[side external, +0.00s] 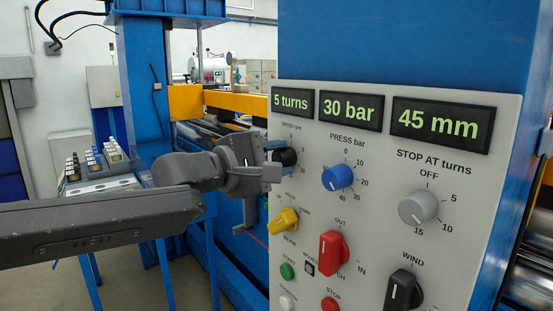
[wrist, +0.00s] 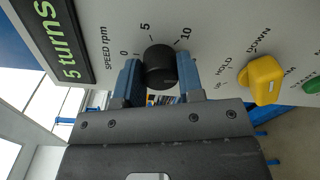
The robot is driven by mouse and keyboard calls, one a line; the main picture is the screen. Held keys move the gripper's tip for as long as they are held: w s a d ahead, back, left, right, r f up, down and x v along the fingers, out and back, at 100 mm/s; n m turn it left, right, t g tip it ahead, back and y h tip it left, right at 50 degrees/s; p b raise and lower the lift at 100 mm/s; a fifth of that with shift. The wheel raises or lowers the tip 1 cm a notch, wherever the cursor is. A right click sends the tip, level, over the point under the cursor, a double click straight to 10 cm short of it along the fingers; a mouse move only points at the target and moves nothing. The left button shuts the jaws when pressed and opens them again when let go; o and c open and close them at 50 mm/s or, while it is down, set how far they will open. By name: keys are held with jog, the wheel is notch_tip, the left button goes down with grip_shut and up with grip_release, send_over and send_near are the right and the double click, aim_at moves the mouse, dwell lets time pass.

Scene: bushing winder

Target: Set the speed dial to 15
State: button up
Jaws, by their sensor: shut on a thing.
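The speed dial (side external: 285,157) is a black round knob at the upper left of the grey control panel, under the label "SPEED rpm". In the wrist view the speed dial (wrist: 160,64) sits between the two blue-grey fingers of my gripper (wrist: 158,72), which is shut on its sides. Scale marks 0, 5 and 10 show around it; I cannot see a 15 mark. The dial's pointer line cannot be made out. In the side view my gripper (side external: 270,173) reaches the dial from the left and partly covers it.
A blue pressure knob (side external: 338,177) is right of the dial, and a yellow hold switch (side external: 284,222) is below it. A red switch (side external: 331,254) and grey stop knob (side external: 418,206) are farther off. Displays above read "5 turns" (side external: 292,102), "30 bar" and "45 mm".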

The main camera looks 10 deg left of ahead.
jog(key=shift+m, duration=0.9)
jog(key=o, duration=0.9)
jog(key=shift+o, duration=0.2)
jog(key=v, duration=1.3)
jog(key=shift+s+a, duration=0.3)
